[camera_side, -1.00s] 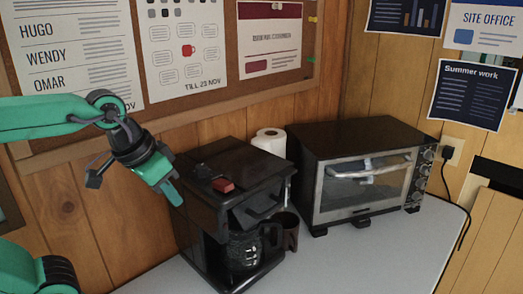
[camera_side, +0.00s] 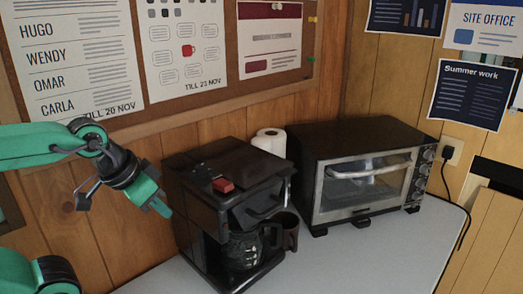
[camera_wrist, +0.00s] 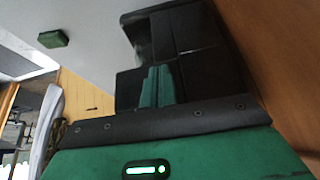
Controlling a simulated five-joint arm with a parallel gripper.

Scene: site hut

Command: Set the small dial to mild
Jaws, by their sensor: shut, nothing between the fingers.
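The black coffee maker (camera_side: 195,222) stands left of centre in the side view, with a glass jug in its front. On its top are a small dark knob-like shape (camera_side: 201,171), which may be the small dial, and a red switch (camera_side: 222,185). Any marks, including mild, are too small to read. My gripper (camera_side: 161,209) is shut and empty, left of the coffee maker and apart from it. In the wrist view my green fingers (camera_wrist: 158,86) show against a black body that looks like the coffee maker (camera_wrist: 205,60). No dial can be made out there.
A toaster oven (camera_side: 322,213) with several side knobs stands to the right. The front of the grey worktop (camera_side: 370,258) is clear. A wood wall and pinboard rise behind.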

